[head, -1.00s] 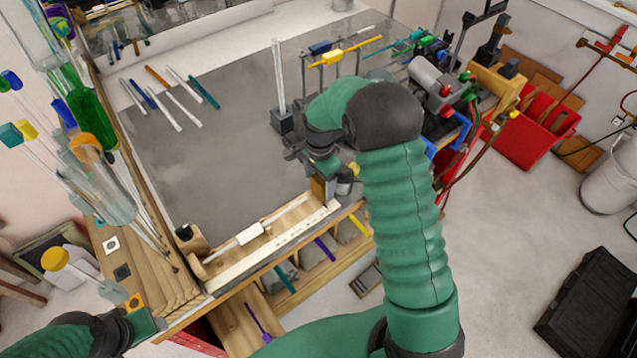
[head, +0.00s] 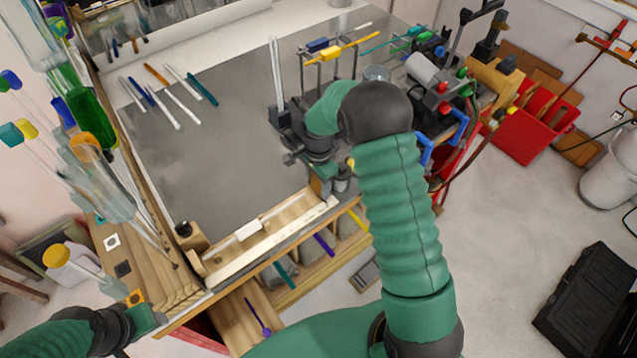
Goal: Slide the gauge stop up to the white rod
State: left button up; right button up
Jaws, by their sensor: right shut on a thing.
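The white rod (head: 248,231) lies in a long wooden gauge trough (head: 272,240) at the table's front edge. The gauge stop (head: 318,185) appears as a small brown block at the right end of the trough. A gap of bare trough shows between it and the white piece. My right gripper (head: 322,176) is shut on the stop from above; its own wrist partly hides the fingers. My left gripper (head: 146,318) is at the lower left, off the table and away from the trough; its fingers are too small to read.
Several coloured and white rods (head: 165,95) lie on the grey mat at the back left. An upright rod stand (head: 281,118) and a rack with a yellow rod (head: 335,52) stand behind my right gripper. Bottles (head: 90,110) crowd the left edge. The mat's middle is clear.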

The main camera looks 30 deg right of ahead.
aim_at(307, 198)
grip_shut()
jog(key=a, duration=0.3)
jog(key=shift+s+a, duration=0.1)
jog(key=shift+a, duration=0.5)
jog(key=o, duration=1.1)
grip_release()
jog(key=o, duration=0.4)
jog(key=shift+d, duration=0.1)
notch_tip(307, 198, up, 17)
jog(key=b, duration=0.3)
jog(key=shift+f+b, duration=0.15)
jog(key=shift+b, duration=0.25)
